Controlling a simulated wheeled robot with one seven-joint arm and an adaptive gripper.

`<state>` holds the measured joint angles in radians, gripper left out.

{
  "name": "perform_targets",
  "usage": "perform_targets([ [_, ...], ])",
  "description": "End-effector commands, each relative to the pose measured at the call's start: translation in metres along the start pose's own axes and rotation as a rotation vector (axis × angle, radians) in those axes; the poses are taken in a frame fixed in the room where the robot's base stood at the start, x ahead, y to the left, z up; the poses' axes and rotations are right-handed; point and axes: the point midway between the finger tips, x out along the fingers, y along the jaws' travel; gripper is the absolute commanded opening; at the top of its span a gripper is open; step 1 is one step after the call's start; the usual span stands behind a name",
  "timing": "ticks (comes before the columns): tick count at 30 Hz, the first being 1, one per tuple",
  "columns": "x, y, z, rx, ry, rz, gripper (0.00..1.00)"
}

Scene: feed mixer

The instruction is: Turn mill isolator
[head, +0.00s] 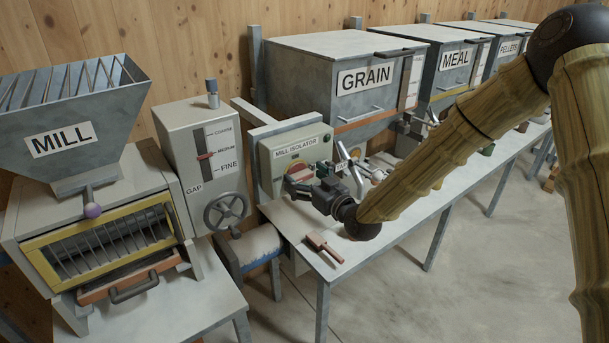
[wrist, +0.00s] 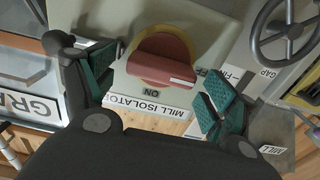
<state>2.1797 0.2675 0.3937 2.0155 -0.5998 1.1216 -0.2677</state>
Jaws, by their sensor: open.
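The mill isolator (head: 290,150) is a pale grey-green box in the middle of the head view. Its red knob on a yellow disc (head: 298,171) is partly covered by my gripper (head: 305,178). In the wrist view the red knob (wrist: 165,60) lies between my two green-padded fingers, with a gap on each side. The gripper is open and holds nothing. The knob's white mark is at its right end in the wrist view, near a partly hidden OFF label (wrist: 200,72). The ON label (wrist: 150,92) is below the knob there.
The gap box with its handwheel (head: 226,210) and the mill (head: 60,140) stand left of the isolator. The grain bin (head: 350,75) stands right. A brown-handled brush (head: 324,248) lies on the bench (head: 300,225). Floor at front right is clear.

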Motion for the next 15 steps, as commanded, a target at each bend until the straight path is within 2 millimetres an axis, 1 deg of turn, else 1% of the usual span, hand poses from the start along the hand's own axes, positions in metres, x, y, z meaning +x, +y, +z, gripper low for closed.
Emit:
perform_targets([
  [8,0.0016,0.0000,0.0002,0.001,0.000,0.000,0.86],
  [9,0.0016,0.0000,0.0002,0.001,0.000,0.000,0.84],
  [14,0.0015,0.0000,0.0002,0.001,0.000,0.000,0.55],
  [15,0.0014,0.0001,0.0002,0.001,0.000,0.000,0.47],
])
